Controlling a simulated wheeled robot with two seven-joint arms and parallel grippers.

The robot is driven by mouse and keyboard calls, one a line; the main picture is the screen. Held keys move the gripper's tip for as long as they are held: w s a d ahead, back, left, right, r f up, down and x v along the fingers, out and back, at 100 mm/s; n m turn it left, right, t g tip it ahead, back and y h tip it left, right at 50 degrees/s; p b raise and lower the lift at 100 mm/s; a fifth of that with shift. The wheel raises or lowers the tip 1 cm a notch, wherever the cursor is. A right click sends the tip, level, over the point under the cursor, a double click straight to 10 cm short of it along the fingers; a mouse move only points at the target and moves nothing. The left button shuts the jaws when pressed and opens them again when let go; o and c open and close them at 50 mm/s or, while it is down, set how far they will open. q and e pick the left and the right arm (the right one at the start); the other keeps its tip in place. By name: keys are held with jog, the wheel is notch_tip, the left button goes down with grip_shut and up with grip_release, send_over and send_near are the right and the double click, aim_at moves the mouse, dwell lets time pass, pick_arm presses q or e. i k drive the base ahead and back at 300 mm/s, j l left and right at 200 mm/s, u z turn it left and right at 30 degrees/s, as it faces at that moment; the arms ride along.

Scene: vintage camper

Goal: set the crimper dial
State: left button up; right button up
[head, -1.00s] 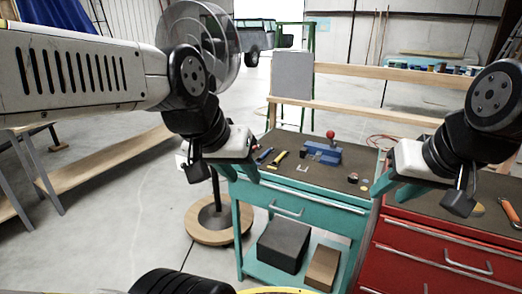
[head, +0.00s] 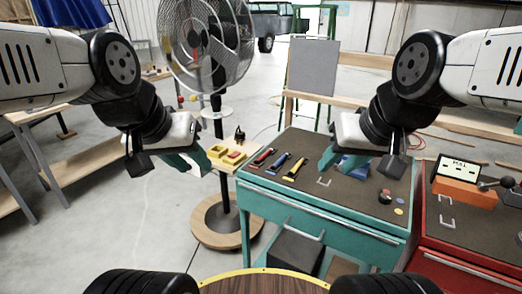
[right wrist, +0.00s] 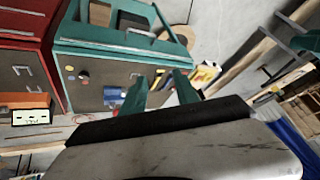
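On the teal cart's dark top (head: 335,205) lie three hand tools with red (head: 263,157), blue (head: 280,161) and yellow (head: 294,167) handles. A blue bench tool (head: 352,166) stands behind my right gripper, which hides most of it. No dial setting is readable, and I cannot tell which tool carries the dial. My right gripper (head: 341,168) is open and empty above the cart; its two fingers stand apart in the right wrist view (right wrist: 160,78). My left gripper (head: 192,162) is open and empty, left of the cart beside the yellow tray.
A yellow tray (head: 228,154) sits on a small wooden stand at the cart's left. A fan (head: 206,45) stands behind it. An orange tester (head: 464,193) with a lever is on the red cabinet (head: 450,262) at right. Small round pieces (head: 385,195) lie on the cart.

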aim_at(384, 198)
jog(key=i+j+z, duration=0.1)
jog(key=z, duration=0.25)
jog(key=i+j+z, duration=0.1)
jog(key=z, duration=0.25)
jog(key=i+j+z, duration=0.2)
jog(key=z, duration=0.15)
